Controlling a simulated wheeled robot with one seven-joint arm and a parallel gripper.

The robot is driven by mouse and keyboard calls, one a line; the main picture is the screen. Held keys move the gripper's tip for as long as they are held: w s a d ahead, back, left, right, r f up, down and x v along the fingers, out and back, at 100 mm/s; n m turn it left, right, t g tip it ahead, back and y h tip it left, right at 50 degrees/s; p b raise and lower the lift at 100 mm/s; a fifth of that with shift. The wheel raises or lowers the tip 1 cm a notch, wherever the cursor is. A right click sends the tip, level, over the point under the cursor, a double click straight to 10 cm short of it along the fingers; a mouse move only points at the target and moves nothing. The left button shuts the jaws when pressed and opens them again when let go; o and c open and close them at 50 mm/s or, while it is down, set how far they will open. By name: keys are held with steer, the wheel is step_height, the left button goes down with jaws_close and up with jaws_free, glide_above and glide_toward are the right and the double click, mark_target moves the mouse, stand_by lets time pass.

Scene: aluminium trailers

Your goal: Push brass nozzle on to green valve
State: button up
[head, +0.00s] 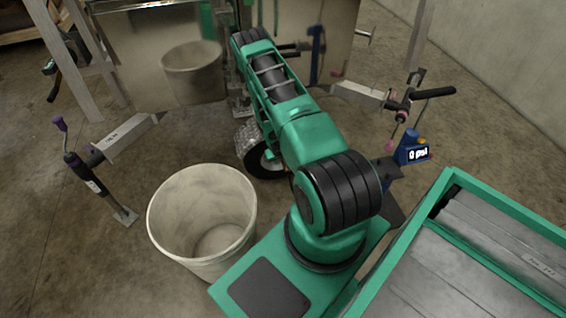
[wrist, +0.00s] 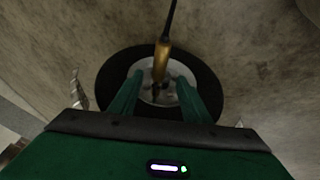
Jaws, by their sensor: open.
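In the wrist view, the brass nozzle (wrist: 162,60) hangs from a thin black hose (wrist: 170,18) in front of a wheel. My gripper (wrist: 160,80) has two green fingers, open, one on each side of the nozzle's lower part. I cannot tell whether either finger touches it. Behind it is the wheel's pale metal hub (wrist: 150,94) inside a black tyre (wrist: 108,78). I cannot make out the green valve; the nozzle's lower end is dark against the hub. In the head view the wheel (head: 262,163) shows beside my arm, and my gripper is hidden.
A cream bin (head: 200,218) stands at the front left. Jack stands (head: 88,172) with aluminium beams are at left and right (head: 402,105). A shiny metal panel (head: 160,55) is behind. Open floor lies at the far left.

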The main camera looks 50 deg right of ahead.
steer(key=shift+v, duration=1.95)
